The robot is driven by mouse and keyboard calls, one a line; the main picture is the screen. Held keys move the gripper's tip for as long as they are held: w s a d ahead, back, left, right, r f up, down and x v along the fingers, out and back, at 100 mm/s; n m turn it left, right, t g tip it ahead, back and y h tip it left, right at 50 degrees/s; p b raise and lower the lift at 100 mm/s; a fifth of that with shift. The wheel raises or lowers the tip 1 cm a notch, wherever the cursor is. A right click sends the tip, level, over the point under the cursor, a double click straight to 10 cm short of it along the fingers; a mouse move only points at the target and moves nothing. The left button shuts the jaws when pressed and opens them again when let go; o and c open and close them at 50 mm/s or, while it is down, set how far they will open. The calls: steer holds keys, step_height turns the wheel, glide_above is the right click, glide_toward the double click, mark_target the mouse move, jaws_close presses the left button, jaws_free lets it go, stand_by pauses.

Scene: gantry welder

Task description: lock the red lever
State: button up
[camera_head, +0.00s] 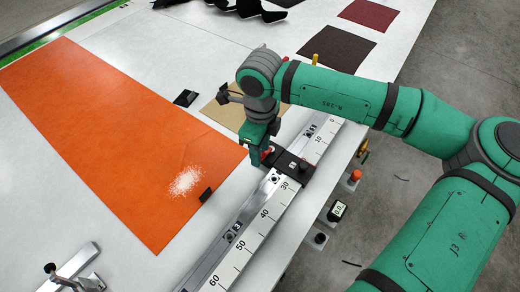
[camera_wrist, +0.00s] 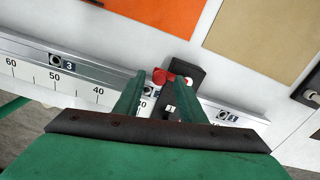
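The red lever (camera_wrist: 160,76) sits on a black block (camera_wrist: 186,72) that is mounted on the metal rail with the number scale. In the head view the red lever (camera_head: 266,153) shows as a small red patch at the block's left end, partly hidden by my gripper. The black block (camera_head: 297,170) straddles the rail near the 30 mark. My gripper (camera_wrist: 160,80) points down at the lever, with its two green fingers apart and the red knob between or just beyond their tips. Contact with the lever cannot be told. In the head view my gripper (camera_head: 257,152) is right at the lever.
The scaled rail (camera_head: 255,228) runs diagonally along the table edge. An orange sheet (camera_head: 110,130) and a tan sheet (camera_head: 228,112) lie flat on the white table. A small black clip (camera_head: 205,195) is left of the rail. A display and knobs (camera_head: 337,210) line the table's side.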

steer(key=shift+a+f, duration=0.1)
steer(key=shift+f, duration=0.15)
jaws_close()
steer(key=shift+w+a+m, duration=0.1)
steer(key=shift+m, duration=0.2)
stand_by(0.6)
steer(key=w+a+m, duration=0.1)
steer(key=w+m, duration=0.5)
steer(key=m, duration=0.7)
steer(key=shift+a+m, duration=0.3)
steer(key=shift+m, duration=0.1)
steer(key=shift+w, duration=0.15)
stand_by(0.4)
